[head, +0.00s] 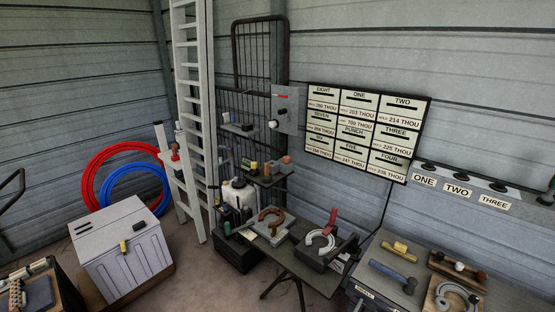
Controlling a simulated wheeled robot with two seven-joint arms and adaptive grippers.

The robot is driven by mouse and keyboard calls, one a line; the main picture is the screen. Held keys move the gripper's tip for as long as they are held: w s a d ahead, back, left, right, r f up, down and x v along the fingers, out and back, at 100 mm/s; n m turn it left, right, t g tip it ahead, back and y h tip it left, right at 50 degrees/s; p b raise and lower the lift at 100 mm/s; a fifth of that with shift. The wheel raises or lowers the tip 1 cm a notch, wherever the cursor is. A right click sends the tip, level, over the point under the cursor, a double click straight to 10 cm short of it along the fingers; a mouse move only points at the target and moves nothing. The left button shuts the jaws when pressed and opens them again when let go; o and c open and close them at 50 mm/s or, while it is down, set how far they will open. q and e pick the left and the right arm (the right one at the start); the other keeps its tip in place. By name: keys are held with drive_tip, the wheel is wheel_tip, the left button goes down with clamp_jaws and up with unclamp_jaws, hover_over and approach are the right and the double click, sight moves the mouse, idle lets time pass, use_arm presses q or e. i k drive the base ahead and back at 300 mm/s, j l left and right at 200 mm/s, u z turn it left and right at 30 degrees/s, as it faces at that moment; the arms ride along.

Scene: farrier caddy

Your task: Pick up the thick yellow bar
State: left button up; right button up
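A yellow bar (400,248) lies on the grey top of the bench at the lower right. It is short and blocky, and nothing covers it. A blue-handled tool (391,274) lies just in front of it, apart from it. Smaller yellow pieces also show: one on the white cabinet (123,246) at the left and one on a small shelf (253,165) in the middle. Neither of my grippers can be made out in the head view.
A dark table with horseshoes (318,242) stands in the middle. A wooden board with another horseshoe (455,297) and a block with knobs (458,266) sit right of the bar. A ladder (194,110) leans on the back wall. Floor shows between the cabinet and the table.

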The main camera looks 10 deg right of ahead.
sight(400, 249)
drive_tip(key=z, duration=1.45)
